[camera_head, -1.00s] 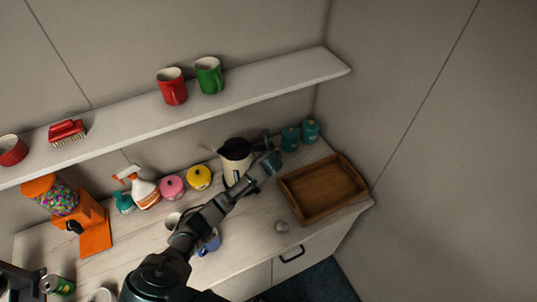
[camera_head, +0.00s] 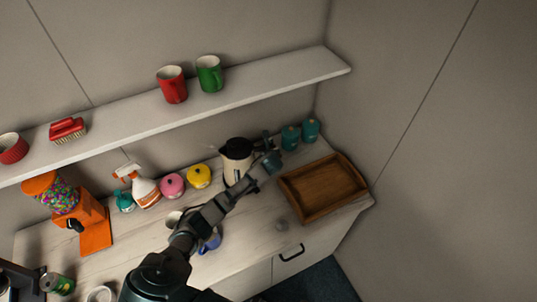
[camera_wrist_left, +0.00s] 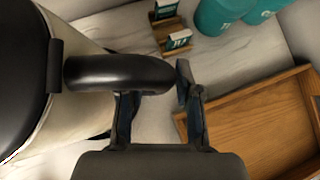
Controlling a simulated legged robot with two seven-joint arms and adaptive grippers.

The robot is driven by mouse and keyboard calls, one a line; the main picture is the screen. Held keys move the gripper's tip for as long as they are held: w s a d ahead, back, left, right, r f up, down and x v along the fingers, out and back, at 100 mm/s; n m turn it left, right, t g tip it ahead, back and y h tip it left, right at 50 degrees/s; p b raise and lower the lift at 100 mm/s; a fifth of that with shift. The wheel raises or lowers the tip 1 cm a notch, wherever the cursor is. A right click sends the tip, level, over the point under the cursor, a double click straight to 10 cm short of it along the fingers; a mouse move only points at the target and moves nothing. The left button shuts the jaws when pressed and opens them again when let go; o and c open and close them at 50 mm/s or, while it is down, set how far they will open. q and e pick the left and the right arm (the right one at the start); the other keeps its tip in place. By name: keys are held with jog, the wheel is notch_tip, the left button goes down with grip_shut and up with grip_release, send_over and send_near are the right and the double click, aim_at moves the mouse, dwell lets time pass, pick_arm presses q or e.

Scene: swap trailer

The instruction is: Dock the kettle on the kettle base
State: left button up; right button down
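The kettle (camera_head: 238,163), cream with a black lid and handle, is upright at the back of the counter, left of the wooden tray. My left gripper (camera_head: 270,148) is at its handle side. In the left wrist view the black handle (camera_wrist_left: 118,72) reaches over between the fingers of my left gripper (camera_wrist_left: 160,100), which look closed around its outer part. The cream kettle body (camera_wrist_left: 75,125) fills the left of that view. I cannot make out the kettle base, and whether the kettle's bottom touches anything is hidden. My right gripper is out of view.
The wooden tray (camera_head: 293,204) lies right of the kettle. Teal canisters (camera_head: 300,132) stand behind it. Yellow (camera_head: 199,176) and pink (camera_head: 172,186) pots, a spray bottle (camera_head: 145,191) and an orange candy dispenser (camera_head: 92,232) stand left. A shelf (camera_head: 270,80) hangs above; a blue mug (camera_head: 210,241) sits near my arm.

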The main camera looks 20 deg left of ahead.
pick_arm(q)
jog(key=shift+s+f, duration=0.15)
jog(key=shift+f, duration=0.2)
jog(key=v, duration=1.1)
jog(key=shift+r, duration=0.15)
dwell(0.5)
